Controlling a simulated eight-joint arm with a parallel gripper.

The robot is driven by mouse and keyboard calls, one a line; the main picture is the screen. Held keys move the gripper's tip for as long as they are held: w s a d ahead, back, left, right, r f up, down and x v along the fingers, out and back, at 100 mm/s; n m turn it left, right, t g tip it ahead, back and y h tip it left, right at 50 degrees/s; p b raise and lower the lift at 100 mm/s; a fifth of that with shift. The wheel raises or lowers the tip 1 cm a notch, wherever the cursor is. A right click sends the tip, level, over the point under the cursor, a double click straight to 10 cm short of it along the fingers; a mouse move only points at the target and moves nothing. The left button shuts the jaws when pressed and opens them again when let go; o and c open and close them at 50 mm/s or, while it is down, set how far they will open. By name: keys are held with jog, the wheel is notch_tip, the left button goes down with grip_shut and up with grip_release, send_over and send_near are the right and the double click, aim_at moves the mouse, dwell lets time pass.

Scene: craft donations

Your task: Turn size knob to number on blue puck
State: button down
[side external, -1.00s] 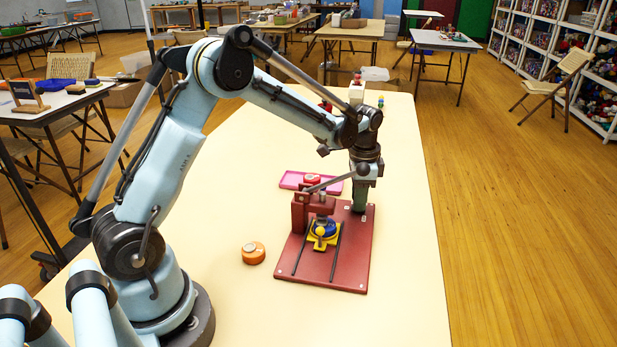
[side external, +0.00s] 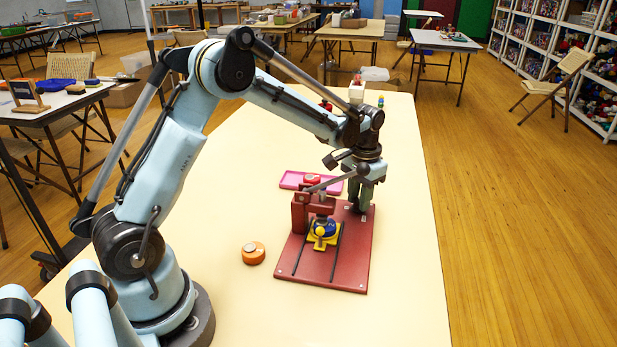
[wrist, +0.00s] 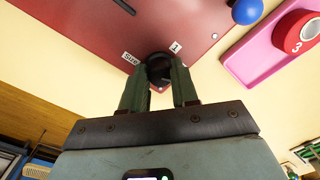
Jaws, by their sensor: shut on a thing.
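The size knob (wrist: 158,70) is a dark round knob at the corner of the red base board (side external: 322,277). A "Size" label and a "1" label lie beside it in the wrist view. My gripper (wrist: 159,76) has its two green fingers shut on the knob. In the side view my gripper (side external: 360,207) points down at the board's far right corner, and the knob is hidden there. The blue puck (side external: 327,225) sits in a yellow holder (side external: 312,242) on the board, under the red press. Its number is too small to read.
An orange puck (side external: 253,253) lies on the cream table left of the board. A pink tray (side external: 291,180) behind holds a red puck (side external: 312,180); it shows a "3" in the wrist view (wrist: 297,36). The red press (side external: 300,212) and its lever stand close to my gripper.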

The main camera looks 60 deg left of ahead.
jog(key=shift+n, duration=0.6)
jog(key=c, duration=0.8)
grip_release()
jog(key=shift+c, duration=0.2)
notch_tip(320, 180, up, 12)
jog(key=shift+d, duration=0.15)
